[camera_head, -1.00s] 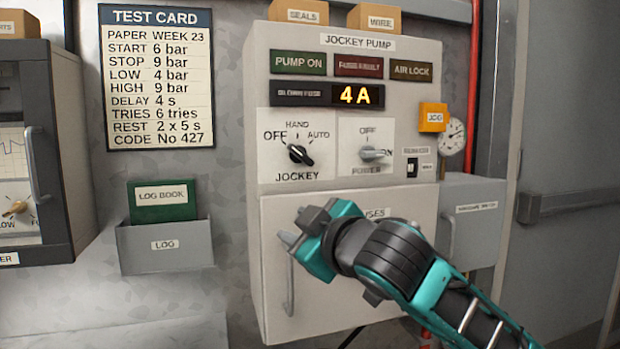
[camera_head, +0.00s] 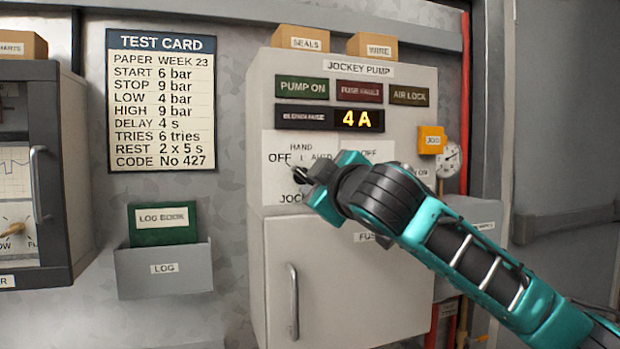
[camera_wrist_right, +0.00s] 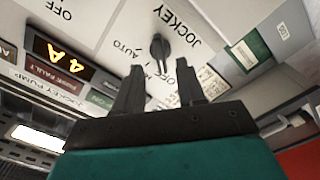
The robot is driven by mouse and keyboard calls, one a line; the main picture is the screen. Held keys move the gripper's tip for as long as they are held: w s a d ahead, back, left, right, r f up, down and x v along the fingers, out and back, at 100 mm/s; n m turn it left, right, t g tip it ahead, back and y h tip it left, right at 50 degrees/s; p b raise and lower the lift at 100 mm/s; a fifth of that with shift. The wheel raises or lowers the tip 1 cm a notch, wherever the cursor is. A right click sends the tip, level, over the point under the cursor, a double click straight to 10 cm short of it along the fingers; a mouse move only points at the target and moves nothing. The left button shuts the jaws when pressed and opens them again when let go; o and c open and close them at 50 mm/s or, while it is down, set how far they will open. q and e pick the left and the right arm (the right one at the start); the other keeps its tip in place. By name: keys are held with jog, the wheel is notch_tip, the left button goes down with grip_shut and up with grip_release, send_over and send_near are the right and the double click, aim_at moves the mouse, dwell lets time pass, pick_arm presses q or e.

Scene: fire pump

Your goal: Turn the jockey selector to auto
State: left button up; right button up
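The jockey selector is a dark knob with labels OFF, HAND and AUTO on the white control panel. In the right wrist view the selector (camera_wrist_right: 160,47) shows just beyond the two fingertips of my right gripper (camera_wrist_right: 160,66). The fingers are apart with a gap between them, and the knob lies in line with that gap. I see no clear grip on it. My left gripper is not in view.
The jockey pump cabinet (camera_head: 345,235) has a lit 4A display (camera_head: 357,119) above the selector. The power switch is hidden behind my right arm. A cabinet door handle (camera_head: 293,300) sticks out below. A log holder (camera_head: 165,272) hangs left, with free wall around it.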

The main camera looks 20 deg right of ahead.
aim_at(304, 177)
jog(key=shift+w+a, duration=0.1)
jog(key=shift+w, duration=2.25)
jog(key=shift+c, duration=0.3)
grip_shut()
